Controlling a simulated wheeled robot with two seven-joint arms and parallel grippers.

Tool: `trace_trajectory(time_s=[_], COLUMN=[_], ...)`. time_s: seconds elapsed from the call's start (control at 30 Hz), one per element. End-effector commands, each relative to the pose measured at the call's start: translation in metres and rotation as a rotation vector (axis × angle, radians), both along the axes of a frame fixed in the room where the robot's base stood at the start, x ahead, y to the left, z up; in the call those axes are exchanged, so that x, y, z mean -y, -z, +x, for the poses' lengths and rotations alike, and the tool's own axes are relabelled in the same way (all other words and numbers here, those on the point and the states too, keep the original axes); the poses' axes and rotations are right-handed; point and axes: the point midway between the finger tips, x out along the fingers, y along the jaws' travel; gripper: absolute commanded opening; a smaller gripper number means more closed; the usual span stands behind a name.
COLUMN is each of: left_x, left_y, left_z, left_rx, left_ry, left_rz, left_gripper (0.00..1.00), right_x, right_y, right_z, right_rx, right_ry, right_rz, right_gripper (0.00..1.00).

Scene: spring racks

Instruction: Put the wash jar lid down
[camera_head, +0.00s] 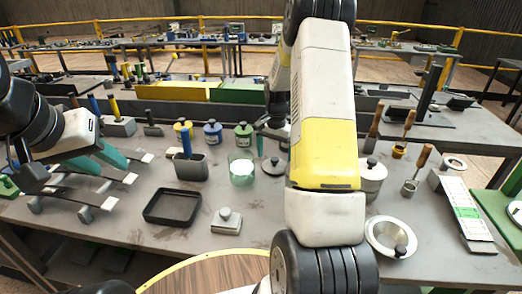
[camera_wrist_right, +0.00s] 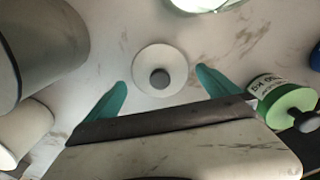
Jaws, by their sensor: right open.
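A pale round lid with a dark grey knob, likely the wash jar lid (camera_head: 273,170), lies flat on the table, knob up, just right of an open glass jar (camera_head: 242,170). In the right wrist view the lid (camera_wrist_right: 160,72) is between and slightly beyond the teal fingertips of my right gripper (camera_wrist_right: 160,90), which is open with clear gaps on both sides. The glass jar's edge (camera_wrist_right: 205,4) shows at the top there. In the head view my right arm hides most of that gripper. My left gripper (camera_head: 114,168) has its teal fingers apart over the left of the table.
A lidded pale pot (camera_head: 372,178) stands right of my right arm, with a metal bowl (camera_head: 391,238) in front. A green-topped jar (camera_head: 243,136) stands behind the glass jar. A black tray (camera_head: 172,207) and a small knobbed block (camera_head: 226,221) lie in front.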

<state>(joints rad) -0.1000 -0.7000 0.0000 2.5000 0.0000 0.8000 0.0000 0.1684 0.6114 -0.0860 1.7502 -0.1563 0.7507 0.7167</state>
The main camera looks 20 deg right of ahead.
Motion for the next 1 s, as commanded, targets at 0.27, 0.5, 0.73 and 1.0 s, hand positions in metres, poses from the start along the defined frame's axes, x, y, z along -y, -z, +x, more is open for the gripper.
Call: trace_trajectory(time_s=[0.27,0.5,0.73,1.0], left_x=[0.000,0.000,0.000,0.000], left_y=[0.000,0.000,0.000,0.000], left_z=[0.000,0.000,0.000,0.000], left_rx=[0.000,0.000,0.000,0.000], left_ry=[0.000,0.000,0.000,0.000], left_rz=[0.000,0.000,0.000,0.000], left_gripper=[0.36,0.36,0.36,0.36], right_x=[0.000,0.000,-0.013,-0.060], right_y=[-0.062,-0.095,-0.129,-0.209], right_z=[0.001,0.000,-0.012,-0.076], right_rx=[0.006,0.002,0.044,0.208], right_ry=[0.000,0.001,-0.057,-0.292], right_rz=[0.000,-0.001,0.010,0.032], right_gripper=[1.00,1.00,1.00,1.00])
